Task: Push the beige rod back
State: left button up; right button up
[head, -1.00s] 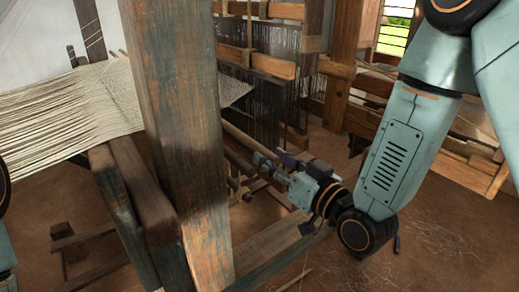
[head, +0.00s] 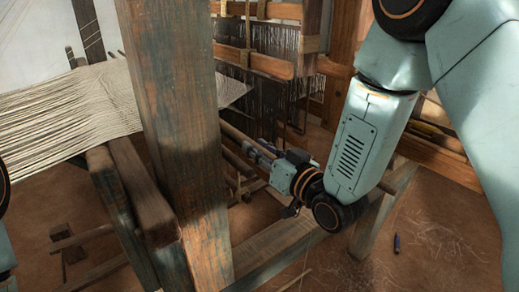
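The beige rod (head: 233,133) is a thin pale bar that slants down to the right from behind the thick wooden post. My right gripper (head: 252,152) is at the rod's near right end, right of the post, pointing left. Its fingers are small and dark there, and I cannot tell whether they touch the rod or are open or shut. The rod's far end is hidden behind the post. My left gripper is out of view; only a sliver of my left arm shows at the left edge.
The thick wooden post (head: 178,120) stands close in front, left of my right gripper. Pale warp threads (head: 70,105) stretch at the left. Dark heddles (head: 275,90) hang behind. A lower beam (head: 275,243) runs beneath my gripper. A small dark object (head: 397,243) lies on open floor.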

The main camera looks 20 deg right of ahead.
grip_shut()
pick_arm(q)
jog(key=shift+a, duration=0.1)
pick_arm(e)
jog(key=shift+a, duration=0.1)
dwell(0.4)
jog(key=shift+s+a, duration=0.1)
jog(key=shift+a, duration=0.05)
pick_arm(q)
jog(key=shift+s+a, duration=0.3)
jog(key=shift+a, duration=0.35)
pick_arm(e)
jog(key=shift+s+a+f, duration=0.1)
jog(key=shift+s+a, duration=0.1)
jog(key=shift+a, duration=0.35)
